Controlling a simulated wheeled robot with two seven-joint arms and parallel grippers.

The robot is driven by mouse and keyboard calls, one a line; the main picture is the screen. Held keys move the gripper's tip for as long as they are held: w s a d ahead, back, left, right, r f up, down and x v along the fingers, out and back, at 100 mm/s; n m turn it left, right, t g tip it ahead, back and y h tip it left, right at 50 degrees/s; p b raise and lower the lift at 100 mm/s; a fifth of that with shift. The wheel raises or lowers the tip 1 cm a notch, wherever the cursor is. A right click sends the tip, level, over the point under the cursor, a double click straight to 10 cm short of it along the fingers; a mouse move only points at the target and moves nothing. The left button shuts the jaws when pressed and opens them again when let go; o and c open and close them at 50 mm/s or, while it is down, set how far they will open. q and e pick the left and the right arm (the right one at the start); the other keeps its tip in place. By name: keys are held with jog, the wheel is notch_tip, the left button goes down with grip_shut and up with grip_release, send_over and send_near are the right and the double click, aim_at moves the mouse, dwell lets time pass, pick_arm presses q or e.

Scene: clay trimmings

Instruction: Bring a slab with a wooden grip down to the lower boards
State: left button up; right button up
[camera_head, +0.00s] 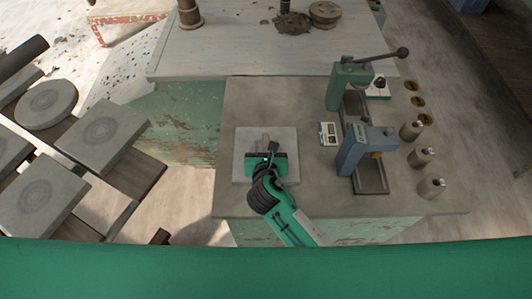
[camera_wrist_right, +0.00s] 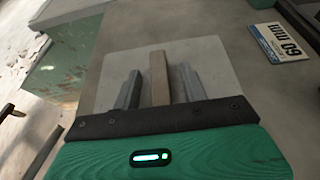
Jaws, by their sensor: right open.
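A square grey slab (camera_head: 286,135) lies flat on the left part of the grey worktop. Its upright wooden grip (camera_wrist_right: 159,78) shows in the right wrist view, with the pale slab face (camera_wrist_right: 212,72) around it. My right gripper (camera_head: 266,148) is over the slab, open, with one finger on each side of the wooden grip (camera_wrist_right: 160,85). Gaps show between the fingers and the grip. Dark lower boards (camera_head: 140,170) stand at the left, carrying several grey square slabs (camera_head: 107,132). My left gripper is not in view.
A green press (camera_head: 347,85) and a blue press (camera_head: 362,150) stand right of the slab, beside a small label sign (camera_head: 328,134) and several metal weights (camera_head: 421,158). A pale table (camera_head: 240,50) behind holds clay lumps. A round slab (camera_head: 47,102) sits far left.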

grip_shut()
dwell(1.3)
jog(key=shift+r, duration=0.1)
